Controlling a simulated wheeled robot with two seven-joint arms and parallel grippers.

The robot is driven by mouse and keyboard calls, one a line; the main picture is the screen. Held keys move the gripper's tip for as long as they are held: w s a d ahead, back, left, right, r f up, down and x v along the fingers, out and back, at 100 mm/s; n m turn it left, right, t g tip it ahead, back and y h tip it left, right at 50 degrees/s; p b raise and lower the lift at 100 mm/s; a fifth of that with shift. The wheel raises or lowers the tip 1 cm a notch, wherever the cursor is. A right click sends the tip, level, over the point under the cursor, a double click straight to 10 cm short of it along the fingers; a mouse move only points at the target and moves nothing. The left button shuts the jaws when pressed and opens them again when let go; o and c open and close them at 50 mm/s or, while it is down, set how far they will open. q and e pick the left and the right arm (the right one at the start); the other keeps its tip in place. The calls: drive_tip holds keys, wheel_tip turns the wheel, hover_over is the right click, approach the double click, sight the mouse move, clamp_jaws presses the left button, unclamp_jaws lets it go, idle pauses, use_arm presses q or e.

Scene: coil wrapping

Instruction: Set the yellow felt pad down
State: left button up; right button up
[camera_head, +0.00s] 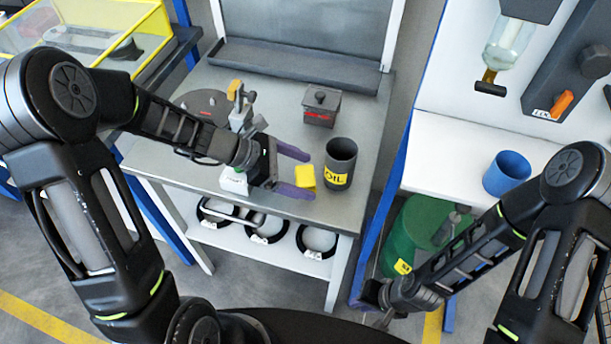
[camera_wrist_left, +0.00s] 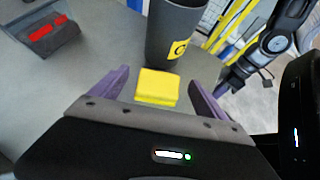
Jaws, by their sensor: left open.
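The yellow felt pad (camera_head: 306,176) is a small yellow block near the front edge of the grey table, just left of the dark oil cup. It also shows in the left wrist view (camera_wrist_left: 157,87), between the purple fingers. My left gripper (camera_head: 295,171) is open, with its fingers apart on either side of the pad. In the left wrist view there are gaps between the pad and both fingers (camera_wrist_left: 160,90). I cannot tell whether the pad rests on the table. My right gripper (camera_head: 378,303) is low at the right, partly hidden, away from the pad; its jaws are unclear.
The dark cup labelled OIL (camera_head: 341,160) stands close beyond the pad. A grey box with a red label (camera_head: 321,105) is behind it. A clamp-like tool (camera_head: 240,110) stands left. A blue cup (camera_head: 507,173) is on the white bench. The table's back middle is clear.

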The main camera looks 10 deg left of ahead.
use_arm(q)
drive_tip(key=shift+w+d+f, duration=0.2)
drive_tip(key=shift+d+f, duration=0.25)
drive_tip(key=shift+c, duration=0.3)
drive_tip(key=c, duration=1.5)
drive_tip(key=shift+r, duration=0.1)
wheel_tip(320, 180, up, 28)
drive_tip(key=shift+f+p, duration=0.1)
drive_tip(key=shift+p, duration=0.7)
